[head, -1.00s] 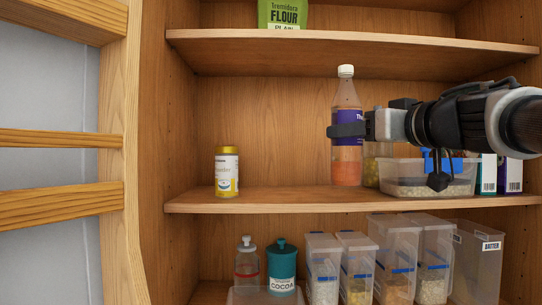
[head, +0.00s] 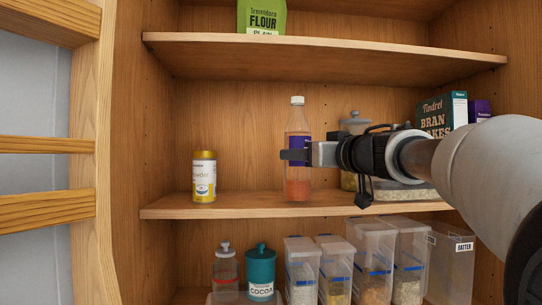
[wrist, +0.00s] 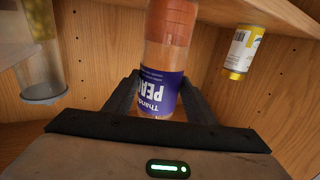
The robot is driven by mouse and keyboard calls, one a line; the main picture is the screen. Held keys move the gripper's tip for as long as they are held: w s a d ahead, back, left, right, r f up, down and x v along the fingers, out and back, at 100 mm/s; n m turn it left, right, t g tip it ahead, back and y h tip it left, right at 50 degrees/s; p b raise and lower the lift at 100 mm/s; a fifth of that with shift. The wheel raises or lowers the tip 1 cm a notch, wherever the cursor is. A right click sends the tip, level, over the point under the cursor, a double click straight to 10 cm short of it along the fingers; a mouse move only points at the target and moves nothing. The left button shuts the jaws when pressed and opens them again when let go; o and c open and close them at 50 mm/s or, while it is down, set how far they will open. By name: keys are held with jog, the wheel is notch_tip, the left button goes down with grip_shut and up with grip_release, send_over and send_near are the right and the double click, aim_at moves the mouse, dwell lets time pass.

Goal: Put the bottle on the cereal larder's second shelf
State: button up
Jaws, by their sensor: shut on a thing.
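The bottle (head: 298,186) has a white cap, a purple label and an orange-pink lower part. My gripper (head: 294,155) is shut around its middle and holds it upright. The bottle is over the larder's middle shelf (head: 225,212), right of a yellow-and-white tin (head: 204,178). Its base looks level with the shelf board; I cannot tell whether it touches. In the wrist view the bottle (wrist: 170,55) stands between both fingers (wrist: 160,100), its label facing the camera. The tin also shows in the wrist view (wrist: 240,52).
Behind my arm on the same shelf are a lidded jar (head: 354,123), a bran cereal box (head: 440,114) and a clear tub (head: 408,194). A flour bag (head: 262,17) is on the shelf above. Several clear containers and a cocoa canister (head: 261,272) stand below. Room is free around the tin.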

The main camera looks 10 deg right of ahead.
jog(key=o, duration=1.2)
jog(key=shift+f, duration=0.2)
jog(key=o, duration=0.5)
jog(key=shift+c, duration=0.2)
jog(key=shift+r, duration=0.1)
